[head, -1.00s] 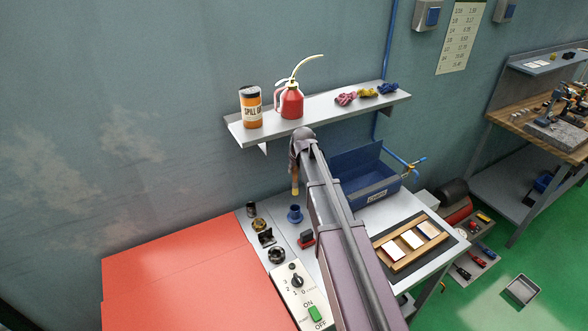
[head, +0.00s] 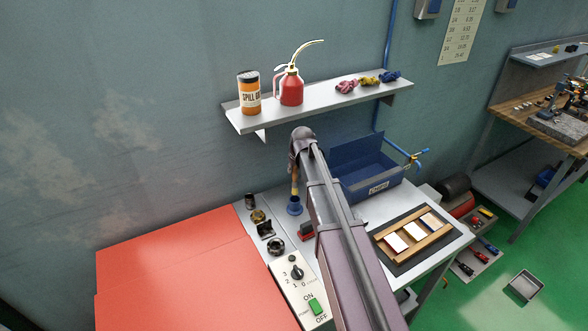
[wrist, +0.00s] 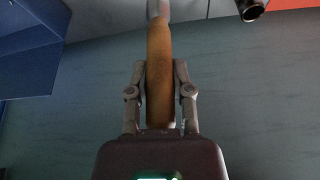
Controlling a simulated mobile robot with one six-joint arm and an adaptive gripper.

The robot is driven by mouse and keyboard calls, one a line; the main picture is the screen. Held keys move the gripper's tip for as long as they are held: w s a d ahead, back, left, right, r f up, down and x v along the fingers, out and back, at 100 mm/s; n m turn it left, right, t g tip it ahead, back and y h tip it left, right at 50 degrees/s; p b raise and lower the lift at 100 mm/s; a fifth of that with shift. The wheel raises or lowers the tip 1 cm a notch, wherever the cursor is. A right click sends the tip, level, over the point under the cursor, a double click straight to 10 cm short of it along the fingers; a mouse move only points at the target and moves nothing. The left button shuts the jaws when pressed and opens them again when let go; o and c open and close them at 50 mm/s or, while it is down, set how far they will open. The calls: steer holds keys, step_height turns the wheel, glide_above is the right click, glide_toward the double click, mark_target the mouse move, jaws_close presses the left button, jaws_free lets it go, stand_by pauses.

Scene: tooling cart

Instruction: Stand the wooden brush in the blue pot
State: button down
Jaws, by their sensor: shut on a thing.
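The wooden brush has a tan handle (wrist: 159,75) and a grey metal part at the top edge of the wrist view. My gripper (wrist: 160,95) has its two fingers shut on the handle, one on each side. In the head view the brush (head: 295,184) hangs roughly upright below my gripper, which is mostly hidden by my arm. The small blue pot (head: 294,208) stands on the bench under it. The brush's lower end overlaps the pot's mouth in the picture; I cannot tell whether it is inside or just above.
A blue bin (head: 362,183) stands right of my arm, with a framed tray (head: 413,240) in front. Several small dark parts and a switch box (head: 298,285) lie left. A shelf (head: 320,100) with a red oil can (head: 291,88) is above. A red surface (head: 170,270) fills the left.

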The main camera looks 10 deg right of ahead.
mark_target(294, 181)
steer(key=shift+f+b, duration=3.05)
steer(key=shift+f, duration=0.2)
steer(key=shift+c, duration=2.2)
jaws_free()
steer(key=shift+r, duration=0.1)
